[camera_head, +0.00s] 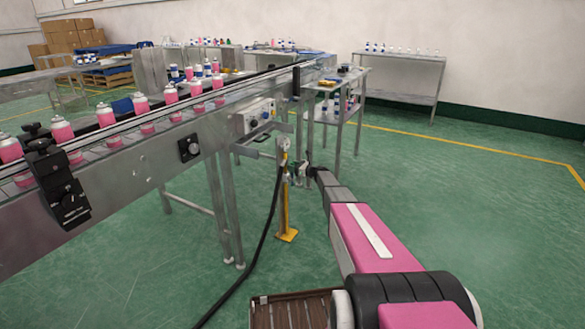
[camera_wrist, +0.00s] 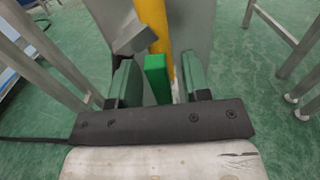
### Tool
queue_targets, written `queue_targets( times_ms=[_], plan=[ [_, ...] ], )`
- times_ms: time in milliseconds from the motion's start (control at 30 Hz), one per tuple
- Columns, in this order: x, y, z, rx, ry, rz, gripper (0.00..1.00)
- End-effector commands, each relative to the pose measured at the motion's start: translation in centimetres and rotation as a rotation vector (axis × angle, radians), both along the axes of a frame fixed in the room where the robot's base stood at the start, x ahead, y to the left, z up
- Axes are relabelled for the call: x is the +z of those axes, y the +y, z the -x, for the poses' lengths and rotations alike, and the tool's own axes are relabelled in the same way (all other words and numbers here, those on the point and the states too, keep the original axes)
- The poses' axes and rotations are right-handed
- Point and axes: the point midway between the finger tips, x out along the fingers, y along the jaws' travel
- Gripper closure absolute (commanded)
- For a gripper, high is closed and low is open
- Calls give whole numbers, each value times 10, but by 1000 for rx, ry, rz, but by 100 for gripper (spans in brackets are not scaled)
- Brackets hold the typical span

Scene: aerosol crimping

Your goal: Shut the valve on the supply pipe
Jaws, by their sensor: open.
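The valve's green handle (camera_wrist: 158,88) stands between the two fingers of my open gripper (camera_wrist: 156,72) in the wrist view. A gap shows on either side of it, so the fingers look apart from it. A grey metal piece (camera_wrist: 133,38) and the yellow post (camera_wrist: 155,22) lie just beyond. In the head view my gripper (camera_head: 302,172) is at the valve beside the yellow post (camera_head: 284,205). The supply pipe (camera_head: 262,153) runs from the conveyor side to the post top. The valve is small there and partly hidden by my gripper.
A black hose (camera_head: 262,245) hangs from the post to the floor. The conveyor (camera_head: 150,165) carries several pink cans at the left. A metal side table (camera_head: 335,118) stands behind the post. Green floor (camera_head: 450,190) is open at the right.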

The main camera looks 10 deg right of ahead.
Motion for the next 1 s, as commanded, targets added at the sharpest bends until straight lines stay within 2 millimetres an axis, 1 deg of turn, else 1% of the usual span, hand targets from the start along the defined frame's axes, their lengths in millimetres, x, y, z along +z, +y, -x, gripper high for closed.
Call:
queue_targets(
  times_ms=[267,300,400,733,1000],
  plan=[
    [0,2,-1,0,0,0,56],
    [0,2,-1,0,0,0,69],
    [0,2,-1,0,0,0,100],
    [0,0,-3,0,16,-12,100],
    [-1,-7,-14,0,124,-90,100]
  ],
)
